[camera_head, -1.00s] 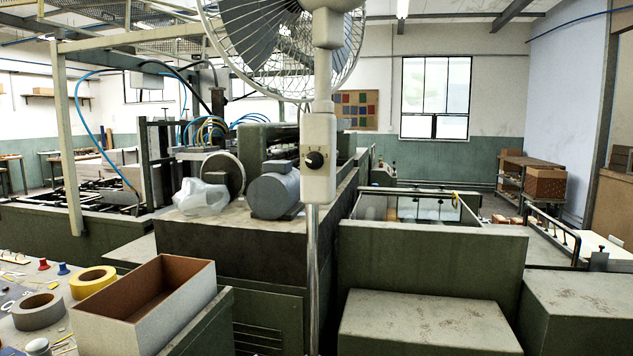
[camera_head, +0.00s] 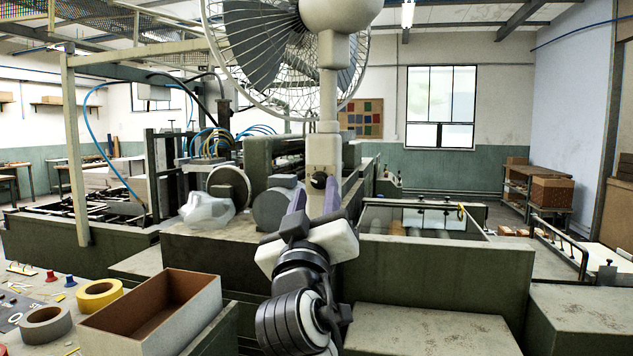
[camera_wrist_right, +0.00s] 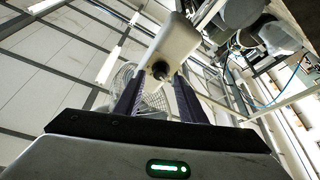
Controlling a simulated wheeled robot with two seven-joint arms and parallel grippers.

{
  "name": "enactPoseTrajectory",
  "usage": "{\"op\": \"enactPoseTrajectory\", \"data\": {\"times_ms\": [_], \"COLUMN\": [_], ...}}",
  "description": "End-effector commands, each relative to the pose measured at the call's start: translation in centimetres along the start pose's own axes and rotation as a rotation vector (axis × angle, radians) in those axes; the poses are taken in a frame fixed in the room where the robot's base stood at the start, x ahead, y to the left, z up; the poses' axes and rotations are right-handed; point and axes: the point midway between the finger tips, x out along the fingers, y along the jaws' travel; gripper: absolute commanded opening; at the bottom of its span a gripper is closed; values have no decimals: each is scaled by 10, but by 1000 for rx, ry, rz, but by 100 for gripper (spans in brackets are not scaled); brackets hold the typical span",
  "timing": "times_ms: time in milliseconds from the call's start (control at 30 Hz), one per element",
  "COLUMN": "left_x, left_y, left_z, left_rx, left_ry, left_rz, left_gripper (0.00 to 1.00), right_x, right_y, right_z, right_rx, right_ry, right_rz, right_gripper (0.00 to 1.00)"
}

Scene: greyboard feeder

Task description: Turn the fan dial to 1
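The standing fan's pale control box (camera_head: 322,150) is on its pole below the round wire guard (camera_head: 285,50). The small black fan dial (camera_head: 318,181) is on the box's front; its setting is too small to read. My right gripper (camera_head: 315,190) reaches up from below, its two purple fingers spread at either side of the dial. In the right wrist view the dial (camera_wrist_right: 160,70) shows between the spread fingers (camera_wrist_right: 157,80), with gaps beside it. I cannot tell whether the fingertips touch the box. My left gripper is not in view.
A green machine block (camera_head: 200,248) with a grey motor stands behind the fan. An open cardboard box (camera_head: 150,315) and tape rolls (camera_head: 100,293) are on the table at lower left. A low green box (camera_head: 430,328) stands at lower right.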

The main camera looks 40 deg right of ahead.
Motion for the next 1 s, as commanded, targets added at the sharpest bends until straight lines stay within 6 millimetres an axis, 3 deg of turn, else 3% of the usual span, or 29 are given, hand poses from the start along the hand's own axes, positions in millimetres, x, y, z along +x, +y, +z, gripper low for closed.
{"op": "enactPoseTrajectory", "data": {"times_ms": [200, 500, 733, 1000], "left_x": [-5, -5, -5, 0], "left_y": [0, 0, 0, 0], "left_z": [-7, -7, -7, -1], "left_rx": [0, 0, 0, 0], "left_ry": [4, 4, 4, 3], "left_rz": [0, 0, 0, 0], "left_gripper": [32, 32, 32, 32], "right_x": [22, 24, 23, 22], "right_y": [0, -1, -1, -3], "right_z": [0, 0, 1, 3], "right_rx": [-1, 0, -1, 20], "right_ry": [0, 0, 0, -1], "right_rz": [0, -1, -1, 6], "right_gripper": [37, 37, 0, 0]}}
